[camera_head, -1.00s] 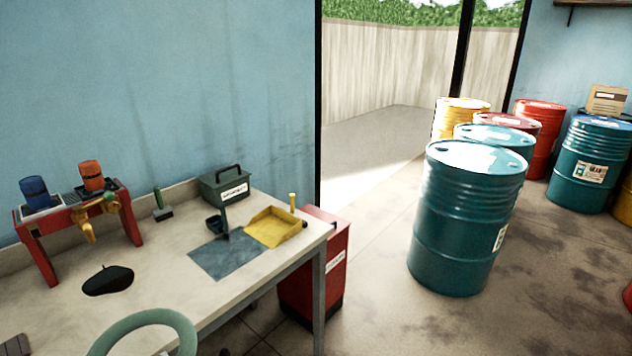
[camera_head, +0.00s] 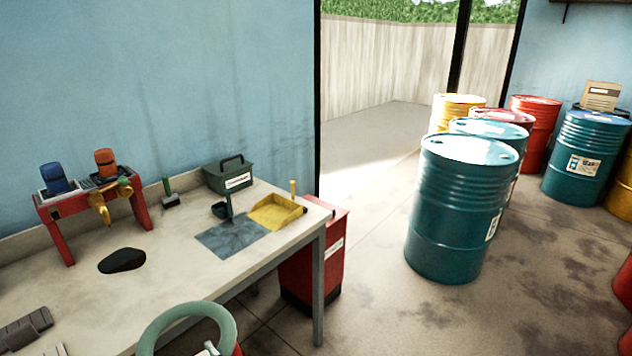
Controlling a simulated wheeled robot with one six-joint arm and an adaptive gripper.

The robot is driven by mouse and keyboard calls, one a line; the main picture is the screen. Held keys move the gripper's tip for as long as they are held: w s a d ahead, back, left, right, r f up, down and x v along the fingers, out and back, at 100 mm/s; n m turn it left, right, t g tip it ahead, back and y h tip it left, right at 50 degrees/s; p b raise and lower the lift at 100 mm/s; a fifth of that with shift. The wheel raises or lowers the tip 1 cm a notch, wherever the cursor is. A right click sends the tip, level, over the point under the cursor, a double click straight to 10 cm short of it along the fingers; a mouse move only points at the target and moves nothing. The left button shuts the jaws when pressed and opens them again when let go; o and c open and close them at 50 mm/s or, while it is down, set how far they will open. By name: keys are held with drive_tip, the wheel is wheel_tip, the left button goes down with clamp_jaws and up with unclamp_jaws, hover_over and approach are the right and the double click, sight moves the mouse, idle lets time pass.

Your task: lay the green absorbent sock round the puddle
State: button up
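The puddle is a small dark, glossy patch (camera_head: 122,261) on the pale workbench top, in front of the red stand. The green absorbent sock (camera_head: 187,314) appears as a pale green curved loop at the bottom of the view, in front of the bench's front edge. Its lower part is cut off by the frame, so I cannot tell what supports it. It is apart from the puddle in the picture. My gripper is not visible.
The bench (camera_head: 182,262) bears a red stand (camera_head: 137,207) with blue and orange bottles, a dark green box (camera_head: 228,174), a yellow dustpan (camera_head: 276,212) and a grey mat (camera_head: 218,240). Grey blocks (camera_head: 27,325) lie at the lower left. Drums (camera_head: 458,215) stand right.

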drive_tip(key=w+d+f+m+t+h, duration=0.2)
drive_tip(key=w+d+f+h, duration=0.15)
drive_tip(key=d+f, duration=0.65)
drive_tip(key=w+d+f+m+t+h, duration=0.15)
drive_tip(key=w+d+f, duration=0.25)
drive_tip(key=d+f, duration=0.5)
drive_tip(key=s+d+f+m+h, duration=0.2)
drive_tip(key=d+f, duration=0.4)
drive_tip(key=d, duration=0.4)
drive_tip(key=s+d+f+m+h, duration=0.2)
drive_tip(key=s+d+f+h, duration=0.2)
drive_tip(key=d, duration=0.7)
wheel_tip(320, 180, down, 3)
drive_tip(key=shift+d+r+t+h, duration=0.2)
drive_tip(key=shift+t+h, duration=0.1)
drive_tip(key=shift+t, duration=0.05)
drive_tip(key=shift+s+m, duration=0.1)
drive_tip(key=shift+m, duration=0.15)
